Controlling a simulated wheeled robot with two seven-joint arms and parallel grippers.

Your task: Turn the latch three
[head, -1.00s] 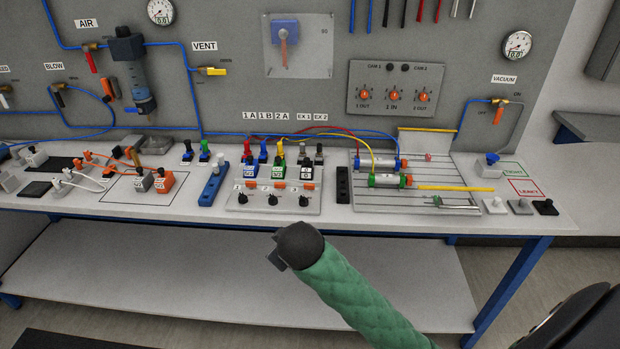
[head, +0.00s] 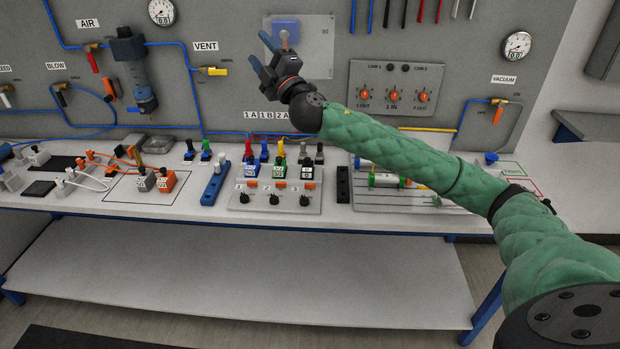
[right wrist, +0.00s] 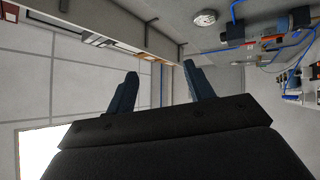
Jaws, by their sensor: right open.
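A grey plate (head: 255,208) on the bench carries three black knobs, each with a number label and a small orange piece behind it. The rightmost knob, by label 3, (head: 306,199) looks like latch three; its exact setting is too small to tell. My right gripper (head: 261,50) is raised in front of the back panel, up and left of this knob and well apart from it. Its two dark fingers are spread and empty. The right wrist view also shows the open fingers (right wrist: 158,88) with nothing between them. My left gripper is not in view.
Coloured valve blocks (head: 279,170) stand just behind the knobs, with a blue block (head: 214,185) to the left and a black strip (head: 343,185) to the right. My right arm partly covers the cylinder board (head: 365,197). The bench's front strip is clear.

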